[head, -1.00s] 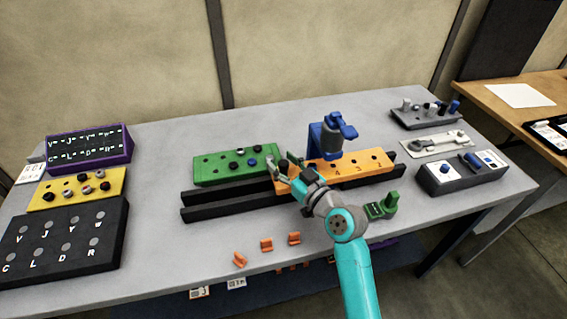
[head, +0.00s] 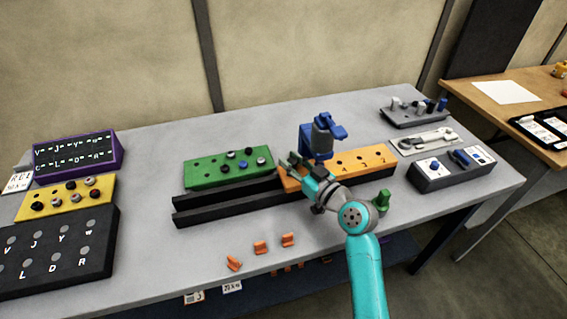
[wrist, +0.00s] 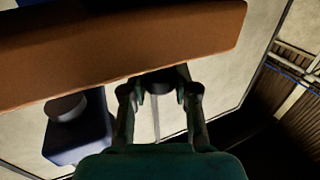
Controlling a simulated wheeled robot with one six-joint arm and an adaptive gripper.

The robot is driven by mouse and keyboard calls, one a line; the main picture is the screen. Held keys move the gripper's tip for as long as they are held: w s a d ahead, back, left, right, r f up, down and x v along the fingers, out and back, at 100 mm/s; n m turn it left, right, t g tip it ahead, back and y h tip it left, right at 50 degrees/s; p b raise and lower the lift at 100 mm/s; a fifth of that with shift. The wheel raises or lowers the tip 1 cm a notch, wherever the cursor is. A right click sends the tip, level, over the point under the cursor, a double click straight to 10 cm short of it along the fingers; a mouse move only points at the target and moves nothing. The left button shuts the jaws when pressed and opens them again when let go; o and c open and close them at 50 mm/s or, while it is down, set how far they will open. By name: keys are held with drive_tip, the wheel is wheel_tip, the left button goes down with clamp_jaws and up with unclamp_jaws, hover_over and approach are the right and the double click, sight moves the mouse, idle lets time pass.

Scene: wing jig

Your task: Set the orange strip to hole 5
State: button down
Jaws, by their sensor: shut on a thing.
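The orange strip (head: 352,163) lies along two dark rails and has holes with small marks on its top; the marks are too small to read surely. My gripper (head: 292,165) is at the strip's left end, shut on it. In the wrist view, the fingers (wrist: 160,92) close around a dark knob-like part at the edge of the strip (wrist: 120,45).
The dark rails (head: 215,207) are bare to the left. A green block (head: 205,175) with knobs lies behind them. Orange clips (head: 260,247) lie at the table's front. A small green piece (head: 381,201) stands right of my arm, and a grey control box (head: 440,178) further right.

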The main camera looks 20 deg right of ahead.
drive_tip(key=c, duration=0.8)
unclamp_jaws()
drive_tip(key=shift+c, duration=0.2)
